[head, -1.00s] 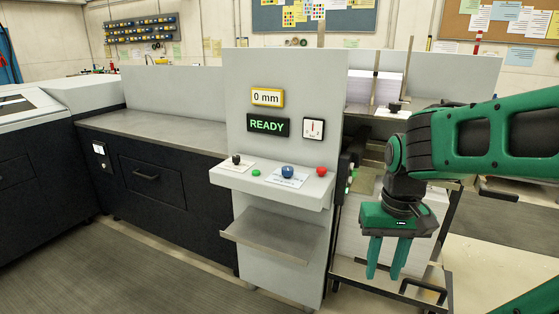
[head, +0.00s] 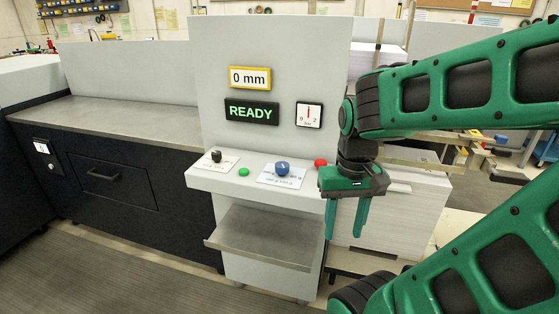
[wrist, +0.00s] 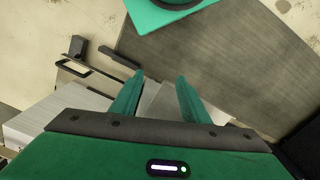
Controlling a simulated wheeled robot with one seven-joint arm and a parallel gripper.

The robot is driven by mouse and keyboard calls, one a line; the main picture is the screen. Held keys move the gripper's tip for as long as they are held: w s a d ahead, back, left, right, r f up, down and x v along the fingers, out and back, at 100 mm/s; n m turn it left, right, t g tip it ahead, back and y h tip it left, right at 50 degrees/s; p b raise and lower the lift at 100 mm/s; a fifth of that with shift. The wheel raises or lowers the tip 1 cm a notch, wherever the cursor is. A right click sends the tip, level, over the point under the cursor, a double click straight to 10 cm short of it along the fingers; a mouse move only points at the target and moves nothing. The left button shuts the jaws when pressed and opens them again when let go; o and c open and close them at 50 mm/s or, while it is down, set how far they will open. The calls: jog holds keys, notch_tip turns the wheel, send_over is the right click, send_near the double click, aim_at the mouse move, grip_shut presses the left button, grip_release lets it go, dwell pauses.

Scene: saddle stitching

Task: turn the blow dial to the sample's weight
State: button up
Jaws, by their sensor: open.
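A blue dial (head: 282,168) stands on a white printed card on the control ledge (head: 210,182). A smaller black knob (head: 216,156) stands on another card at the ledge's left. The card print is too small to read, so I cannot tell which knob is the blow dial. No sample or weight is readable. My gripper (head: 344,236) points down, open and empty, to the right of the ledge and apart from both knobs. In the wrist view, the open fingers (wrist: 160,78) have nothing between them.
A green button (head: 244,172) and a red button (head: 320,163) flank the blue dial. Above are a "0 mm" display (head: 250,77), a "READY" display (head: 251,111) and a small gauge (head: 309,114). A metal shelf (head: 262,238) juts out below. A paper stack (head: 415,215) stands at right.

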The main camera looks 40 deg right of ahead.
jog(key=shift+o, duration=0.6)
jog(key=shift+w+d+r+n, duration=0.15)
jog(key=shift+w+r+n, duration=0.15)
jog(key=shift+r, duration=0.3)
jog(key=shift+w+d+r+n, duration=0.2)
jog(key=shift+r+n, duration=0.2)
jog(key=shift+r, duration=0.2)
notch_tip(320, 180, up, 11)
jog(key=n, duration=1.5)
send_over(284, 164)
jog(key=shift+n, duration=0.3)
notch_tip(284, 164, down, 11)
jog(key=shift+a+r, duration=0.15)
jog(key=shift+c, duration=0.4)
jog(key=c, duration=1)
